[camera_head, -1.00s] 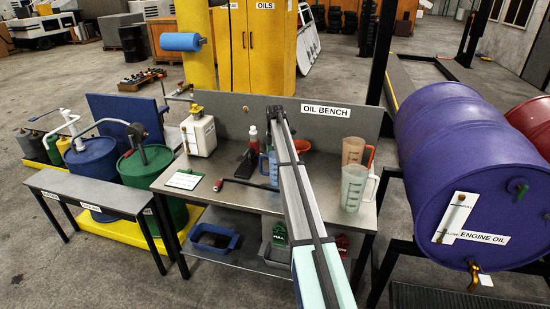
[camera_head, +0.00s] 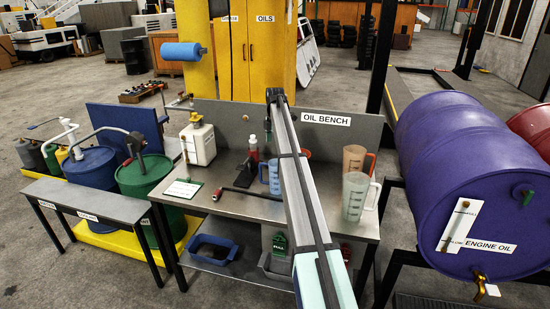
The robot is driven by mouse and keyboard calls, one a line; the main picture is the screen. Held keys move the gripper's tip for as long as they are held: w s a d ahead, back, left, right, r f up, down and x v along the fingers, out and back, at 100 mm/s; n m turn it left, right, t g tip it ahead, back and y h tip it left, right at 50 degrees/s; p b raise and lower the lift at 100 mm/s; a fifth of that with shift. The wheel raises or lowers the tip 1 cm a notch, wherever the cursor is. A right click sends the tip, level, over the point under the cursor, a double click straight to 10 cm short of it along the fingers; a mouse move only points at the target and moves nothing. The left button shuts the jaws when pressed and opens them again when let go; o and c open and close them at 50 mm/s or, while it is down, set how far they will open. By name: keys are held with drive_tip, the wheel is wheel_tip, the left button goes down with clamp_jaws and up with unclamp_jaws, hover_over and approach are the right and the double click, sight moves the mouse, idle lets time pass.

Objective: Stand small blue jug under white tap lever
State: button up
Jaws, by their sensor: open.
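A small blue jug (camera_head: 274,178) stands on the oil bench (camera_head: 232,203), partly hidden behind my arm. The purple engine oil drum (camera_head: 458,165) lies on its side on a stand at the right. A brass tap (camera_head: 480,286) sits low on its front, with a small white lever (camera_head: 492,290) beside it. My arm reaches from the bottom of the picture over the bench to a dark end above its back panel. No gripper fingers can be made out. The jug stands apart from the tap.
A clear jug (camera_head: 355,197) and an amber jug (camera_head: 354,158) stand right of my arm. A white canister (camera_head: 198,144), a red bottle (camera_head: 253,149) and a dark tool with a red end (camera_head: 236,192) are on the bench. A gap separates the bench from the drum stand.

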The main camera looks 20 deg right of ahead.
drive_tip(key=shift+r, duration=0.45)
drive_tip(key=shift+c, duration=1.1)
drive_tip(key=shift+r, duration=0.35)
drive_tip(key=c, duration=1.2)
drive_tip(key=shift+o, duration=0.2)
